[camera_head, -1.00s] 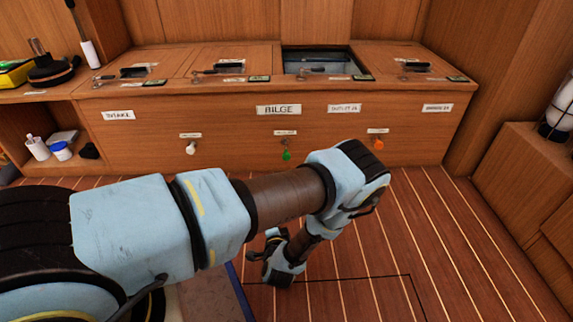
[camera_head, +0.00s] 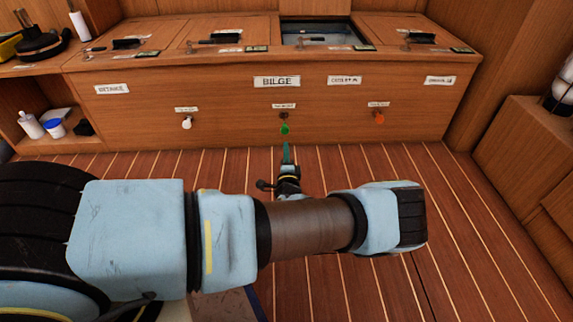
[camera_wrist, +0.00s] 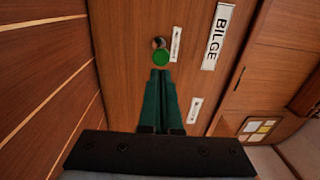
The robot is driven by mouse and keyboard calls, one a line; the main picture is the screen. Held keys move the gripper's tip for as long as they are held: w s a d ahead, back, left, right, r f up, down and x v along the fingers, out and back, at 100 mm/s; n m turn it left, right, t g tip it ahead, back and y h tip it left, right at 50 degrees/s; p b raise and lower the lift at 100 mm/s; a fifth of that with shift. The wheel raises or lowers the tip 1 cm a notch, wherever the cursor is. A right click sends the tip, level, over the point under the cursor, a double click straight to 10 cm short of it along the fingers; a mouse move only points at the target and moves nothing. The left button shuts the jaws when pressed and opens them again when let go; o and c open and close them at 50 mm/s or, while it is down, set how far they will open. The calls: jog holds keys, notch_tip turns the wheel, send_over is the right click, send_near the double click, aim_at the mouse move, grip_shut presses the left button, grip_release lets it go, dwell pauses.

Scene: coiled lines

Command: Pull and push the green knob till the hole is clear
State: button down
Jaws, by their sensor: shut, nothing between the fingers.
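The green knob (camera_head: 285,129) sticks out from the front of the wooden cabinet, below the BILGE label (camera_head: 277,82). In the wrist view the green knob (camera_wrist: 160,57) lies just beyond the fingertips, in line with them. My gripper (camera_head: 286,146) points at the knob from the front and a little below. In the wrist view its green fingers (camera_wrist: 161,74) are together with nothing between them. A gap seems to remain between fingertips and knob.
A white knob (camera_head: 187,122) and an orange knob (camera_head: 379,117) stand on either side along the same front. Lids with latches cover the other top openings. A shelf with bottles (camera_head: 31,125) is at left. The striped floor (camera_head: 420,180) before the cabinet is clear.

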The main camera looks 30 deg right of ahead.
aim_at(285, 132)
jog(key=b+x, duration=0.1)
jog(key=x, duration=0.3)
jog(key=shift+w+f+b, duration=0.15)
jog(key=shift+w+b, duration=0.05)
jog(key=shift+b, duration=0.1)
jog(key=shift+w+d+r, duration=0.2)
jog(key=shift+w+d, duration=0.2)
jog(key=shift+w, duration=0.2)
